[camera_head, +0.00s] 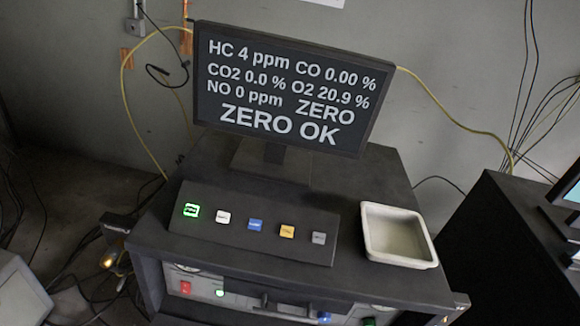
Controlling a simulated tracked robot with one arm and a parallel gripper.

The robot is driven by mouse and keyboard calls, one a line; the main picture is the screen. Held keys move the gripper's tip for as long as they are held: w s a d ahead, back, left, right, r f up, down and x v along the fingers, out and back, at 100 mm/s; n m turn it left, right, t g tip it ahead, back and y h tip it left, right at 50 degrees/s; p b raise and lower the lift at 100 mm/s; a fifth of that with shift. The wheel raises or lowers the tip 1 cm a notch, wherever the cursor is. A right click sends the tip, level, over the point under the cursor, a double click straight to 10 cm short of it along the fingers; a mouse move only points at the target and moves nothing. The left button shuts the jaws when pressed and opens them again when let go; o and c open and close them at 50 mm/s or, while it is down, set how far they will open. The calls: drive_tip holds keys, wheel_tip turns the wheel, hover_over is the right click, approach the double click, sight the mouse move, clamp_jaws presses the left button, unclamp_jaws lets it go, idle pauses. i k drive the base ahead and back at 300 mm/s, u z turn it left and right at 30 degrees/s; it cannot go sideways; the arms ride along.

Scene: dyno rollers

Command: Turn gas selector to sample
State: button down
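A black monitor (290,88) on the cart reads HC 4 ppm, CO 0.00 %, CO2 0.0 %, O2 20.9 %, NO 0 ppm, "ZERO" and "ZERO OK". A sloped dark button panel (270,247) in front of it carries a lit green button (191,210), a white button (223,217), a blue button (255,225), a yellow button (287,231) and a grey button (319,238). Their labels are too small to read. I cannot make out the gas selector. The analyzer front (240,296) below is partly cut off by the bottom edge. My gripper does not show clearly.
A white tray (431,262) sits on the cart top, right of the button panel. A red switch (185,287) and a green light (219,293) show on the front. Yellow hoses and loose cables hang behind. A dark cabinet (510,235) stands at right.

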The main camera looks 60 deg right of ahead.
sight(270, 306)
drive_tip(key=z, duration=0.35)
drive_tip(key=k, duration=0.5)
drive_tip(key=z, duration=0.7)
